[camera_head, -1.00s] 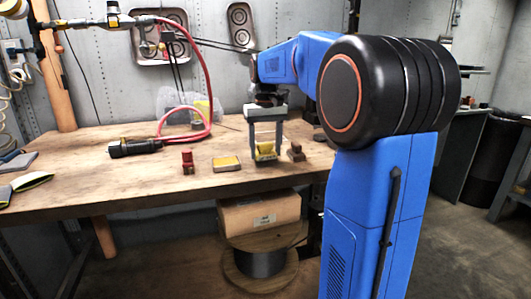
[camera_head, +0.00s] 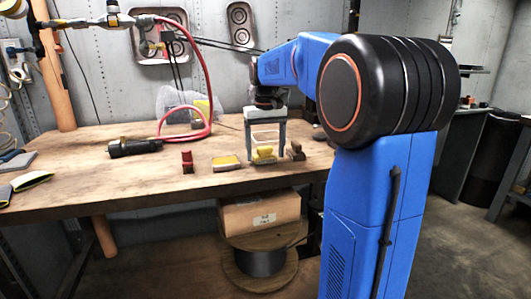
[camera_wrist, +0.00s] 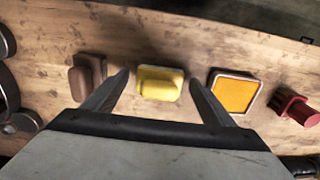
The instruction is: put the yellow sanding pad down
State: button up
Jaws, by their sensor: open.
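The yellow sanding pad (camera_head: 263,153) rests on the wooden workbench, below and between the fingers of my gripper (camera_head: 266,158). In the wrist view the yellow pad (camera_wrist: 160,83) lies between the two fingertips of my gripper (camera_wrist: 158,80), with a gap on each side. My gripper is open and points down over the bench. The pad's underside is hidden.
On the workbench (camera_head: 90,185), a flat block with a yellow-orange top (camera_wrist: 235,94) and a red object (camera_wrist: 296,106) lie on one side of the pad. A brown block (camera_wrist: 88,76) lies on the other. A black-handled tool (camera_head: 135,147) lies further left.

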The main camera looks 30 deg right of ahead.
aim_at(265, 147)
notch_tip(265, 147, up, 12)
jog(key=shift+f, duration=0.2)
jog(key=s+a+f+n+t, duration=0.1)
jog(key=s+a+f, duration=0.35)
jog(key=s, duration=0.25)
jog(key=s+a+f+n+t, duration=0.1)
jog(key=s+a+f, duration=0.3)
jog(key=s+a, duration=0.3)
jog(key=s+a+f+n+t, duration=0.1)
jog(key=s+a+f, duration=0.3)
jog(key=s+f, duration=1.1)
jog(key=shift+s+f+t, duration=0.3)
jog(key=shift+f+t, duration=0.6)
